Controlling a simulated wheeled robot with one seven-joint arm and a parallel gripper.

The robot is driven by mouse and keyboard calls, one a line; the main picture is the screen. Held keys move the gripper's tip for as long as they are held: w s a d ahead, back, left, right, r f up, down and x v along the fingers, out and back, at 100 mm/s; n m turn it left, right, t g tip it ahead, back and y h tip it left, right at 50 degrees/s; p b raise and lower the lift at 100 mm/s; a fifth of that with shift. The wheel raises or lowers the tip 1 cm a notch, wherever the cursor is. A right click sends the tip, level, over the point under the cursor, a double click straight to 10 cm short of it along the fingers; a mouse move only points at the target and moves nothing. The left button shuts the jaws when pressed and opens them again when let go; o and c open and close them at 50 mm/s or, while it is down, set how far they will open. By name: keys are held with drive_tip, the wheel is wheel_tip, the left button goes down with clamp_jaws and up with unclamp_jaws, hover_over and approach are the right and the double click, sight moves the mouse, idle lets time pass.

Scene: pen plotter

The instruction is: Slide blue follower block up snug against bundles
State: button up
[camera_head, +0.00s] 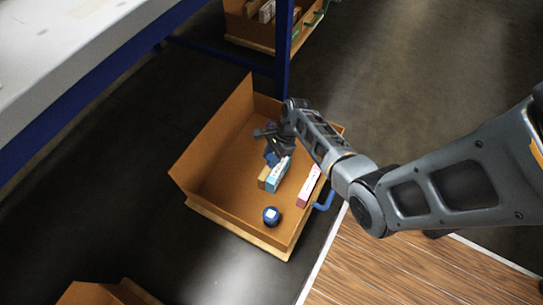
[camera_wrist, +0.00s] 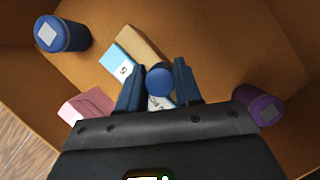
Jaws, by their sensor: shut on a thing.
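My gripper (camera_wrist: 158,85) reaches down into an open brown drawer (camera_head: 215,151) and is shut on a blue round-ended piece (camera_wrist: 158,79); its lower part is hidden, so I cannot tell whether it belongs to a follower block. My gripper (camera_head: 270,140) also shows in the head view. A light-blue box with white labels (camera_head: 277,175) lies just below the jaws. Beside it is a tan block (camera_head: 263,177), also seen in the wrist view (camera_wrist: 139,43). I cannot tell whether the held piece touches them.
A pink box (camera_head: 309,187) lies near the drawer's right wall. A dark blue cylinder with a white label (camera_head: 271,216) stands in the near corner. A purple cylinder (camera_wrist: 258,108) shows in the wrist view. The drawer's left floor is clear. A blue post (camera_head: 285,50) stands behind.

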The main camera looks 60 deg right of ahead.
clamp_jaws()
drive_tip(key=s+p, duration=0.5)
drive_tip(key=s, duration=0.4)
drive_tip(key=shift+d, duration=0.15)
drive_tip(key=shift+s, duration=0.1)
drive_tip(key=o, duration=0.6)
unclamp_jaws()
